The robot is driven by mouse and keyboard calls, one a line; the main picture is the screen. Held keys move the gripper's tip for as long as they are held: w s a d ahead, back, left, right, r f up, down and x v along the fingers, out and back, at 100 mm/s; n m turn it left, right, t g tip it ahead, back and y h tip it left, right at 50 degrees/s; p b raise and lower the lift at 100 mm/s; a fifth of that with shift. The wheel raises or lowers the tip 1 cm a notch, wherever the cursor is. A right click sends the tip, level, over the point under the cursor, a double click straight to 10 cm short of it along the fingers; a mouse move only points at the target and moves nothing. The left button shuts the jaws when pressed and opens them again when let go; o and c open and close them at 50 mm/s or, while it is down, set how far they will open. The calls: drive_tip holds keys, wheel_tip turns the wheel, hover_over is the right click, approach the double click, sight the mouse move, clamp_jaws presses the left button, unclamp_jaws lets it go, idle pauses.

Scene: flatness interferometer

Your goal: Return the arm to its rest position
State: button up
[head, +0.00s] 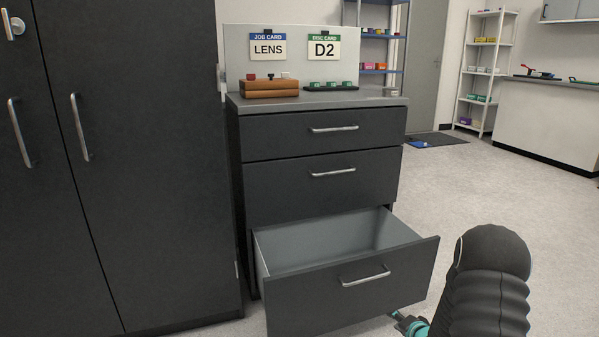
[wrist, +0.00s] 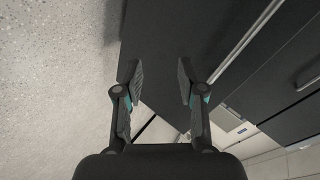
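My gripper (wrist: 157,85) shows in the wrist view with its two fingers apart and nothing between them. In the head view my arm (head: 487,285) is at the lower right, and a small part of the gripper (head: 408,324) shows low beside the right end of the drawer front. The bottom drawer (head: 350,287) is pulled out and its visible inside looks empty. I cannot tell whether the gripper touches the drawer.
The upper two drawers (head: 325,133) are shut. A wooden box (head: 270,88) and a dark rack with green pieces (head: 331,87) stand on the cabinet top. A tall dark cabinet (head: 150,160) stands at left.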

drive_tip(key=s+d+f+n+g+h, duration=0.25)
drive_tip(key=s+g, duration=0.25)
drive_tip(key=s, duration=0.3)
drive_tip(key=s+r+n+g+h, duration=0.1)
drive_tip(key=s+r+n+g, duration=0.2)
drive_tip(key=s+r, duration=0.4)
drive_tip(key=s+a+r+n+p, duration=0.1)
drive_tip(key=s+a+r, duration=0.5)
drive_tip(key=r, duration=0.5)
drive_tip(key=s+a+r+n+t+y+p, duration=0.1)
drive_tip(key=s+a+r+n, duration=0.1)
drive_tip(key=s+a+r, duration=0.4)
drive_tip(key=s+a+r+n+t+p, duration=0.1)
drive_tip(key=s+a+r+n, duration=0.1)
drive_tip(key=s+a+r, duration=0.4)
drive_tip(key=v, duration=1.1)
drive_tip(key=shift+w+r+p, duration=0.25)
drive_tip(key=shift+w+p, duration=0.05)
drive_tip(key=shift+p, duration=0.1)
